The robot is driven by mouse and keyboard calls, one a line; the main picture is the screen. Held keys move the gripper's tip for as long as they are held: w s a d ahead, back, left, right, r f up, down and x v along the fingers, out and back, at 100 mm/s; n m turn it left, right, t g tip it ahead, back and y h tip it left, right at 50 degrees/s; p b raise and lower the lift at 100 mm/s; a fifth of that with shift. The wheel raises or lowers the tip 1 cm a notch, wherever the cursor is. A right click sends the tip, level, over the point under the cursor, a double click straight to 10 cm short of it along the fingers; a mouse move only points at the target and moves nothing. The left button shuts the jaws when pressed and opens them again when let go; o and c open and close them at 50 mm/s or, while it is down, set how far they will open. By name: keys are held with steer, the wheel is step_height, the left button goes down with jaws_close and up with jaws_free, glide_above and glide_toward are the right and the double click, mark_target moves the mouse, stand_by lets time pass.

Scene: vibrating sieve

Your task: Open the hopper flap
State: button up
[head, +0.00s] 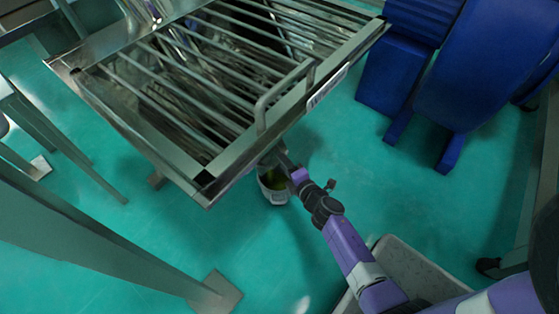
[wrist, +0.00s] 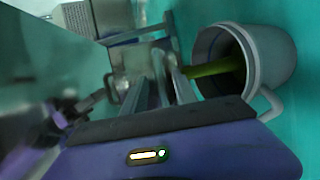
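The metal hopper (head: 150,135) with a barred grate on top fills the upper middle of the head view. A loop handle (head: 285,95) rises from its front right edge. My gripper (head: 285,165) reaches in under the hopper's lower right edge. In the wrist view, my gripper's fingers (wrist: 158,85) point at a small grey metal part (wrist: 133,62) below the hopper. A thin pale piece shows between the fingers, and blur hides whether they clamp it. I cannot make out which part is the flap or how far it stands open.
A grey bucket (head: 279,197) with something green in it stands on the floor by my gripper; it also shows in the wrist view (wrist: 272,60). Blue machinery (head: 430,70) stands at the upper right. Metal legs (head: 100,230) fill the left. The green floor between is clear.

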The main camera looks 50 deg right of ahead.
mark_target(274, 153)
steer(key=shift+b+x, duration=0.45)
steer(key=shift+x, duration=1.1)
steer(key=shift+c, duration=0.2)
steer(key=shift+s, duration=0.1)
jaws_close()
